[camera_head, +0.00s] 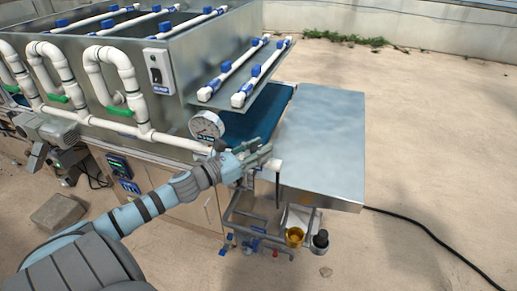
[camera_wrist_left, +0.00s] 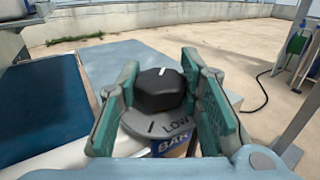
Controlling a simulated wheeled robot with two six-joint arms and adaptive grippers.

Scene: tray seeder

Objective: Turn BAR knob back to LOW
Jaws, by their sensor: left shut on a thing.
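The BAR knob (camera_wrist_left: 160,92) is black, with a white pointer line on its top near the far edge. It sits on a grey dial plate (camera_wrist_left: 147,125) that reads LOW at its near right. The pointer does not line up with the LOW word. A blue BAR label (camera_wrist_left: 168,147) shows below, partly hidden. My left gripper (camera_wrist_left: 163,90) has a green finger on each side of the knob and is shut on it. In the head view my left gripper (camera_head: 262,157) is by the metal table's near left edge, and the knob cannot be made out there. My right gripper is not in view.
A bare metal table (camera_head: 322,145) lies just beyond the gripper, with a blue belt (camera_head: 258,115) on its left. A round gauge (camera_head: 206,125) and white pipes (camera_head: 175,141) stand close left of the gripper. Open concrete lies right.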

